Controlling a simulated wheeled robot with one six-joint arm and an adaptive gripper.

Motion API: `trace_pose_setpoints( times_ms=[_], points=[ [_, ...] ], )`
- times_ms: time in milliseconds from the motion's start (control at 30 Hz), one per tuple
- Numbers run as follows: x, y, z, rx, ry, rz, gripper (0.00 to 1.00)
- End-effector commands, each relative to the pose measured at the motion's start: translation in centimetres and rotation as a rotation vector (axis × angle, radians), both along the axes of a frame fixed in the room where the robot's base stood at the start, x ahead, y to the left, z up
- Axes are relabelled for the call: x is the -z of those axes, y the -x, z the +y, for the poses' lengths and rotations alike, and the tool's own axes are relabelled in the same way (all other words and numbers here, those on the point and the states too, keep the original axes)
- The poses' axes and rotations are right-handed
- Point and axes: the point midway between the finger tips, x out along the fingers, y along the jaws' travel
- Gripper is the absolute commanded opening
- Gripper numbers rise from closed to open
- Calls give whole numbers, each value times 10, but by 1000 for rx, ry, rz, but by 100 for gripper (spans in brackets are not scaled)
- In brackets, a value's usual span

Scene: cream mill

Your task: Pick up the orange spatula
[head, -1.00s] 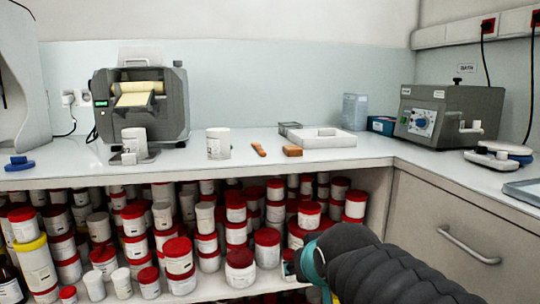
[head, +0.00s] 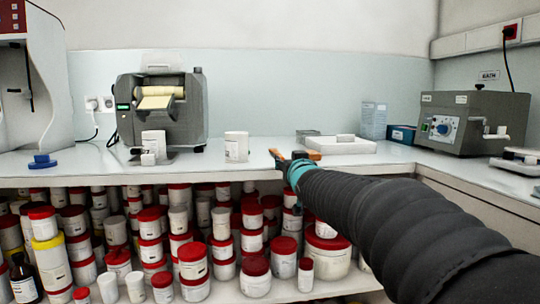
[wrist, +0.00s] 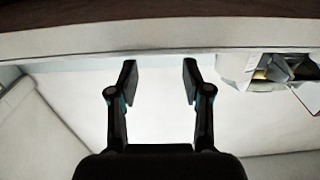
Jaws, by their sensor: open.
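My gripper (head: 284,157) is at the front edge of the white counter in the head view, in front of the place where the orange spatula lay. The spatula is hidden behind my gripper in the head view, or too small to make out there. In the wrist view my gripper (wrist: 160,76) is open, with its two dark fingers apart and nothing between them. The spatula cannot be made out in the wrist view.
An orange-brown block (head: 313,155) lies just right of my gripper, beside a white tray (head: 345,148). Red-lidded tubs (head: 255,276) fill the shelf below the counter (head: 100,172).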

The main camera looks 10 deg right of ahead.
Motion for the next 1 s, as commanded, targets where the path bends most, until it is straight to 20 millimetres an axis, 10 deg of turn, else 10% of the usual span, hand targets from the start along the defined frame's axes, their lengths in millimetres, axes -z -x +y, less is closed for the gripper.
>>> trace_pose_setpoints(
  times_ms=[1000],
  points=[
    [4,-75,5,1,-1,0,49]
  ],
)
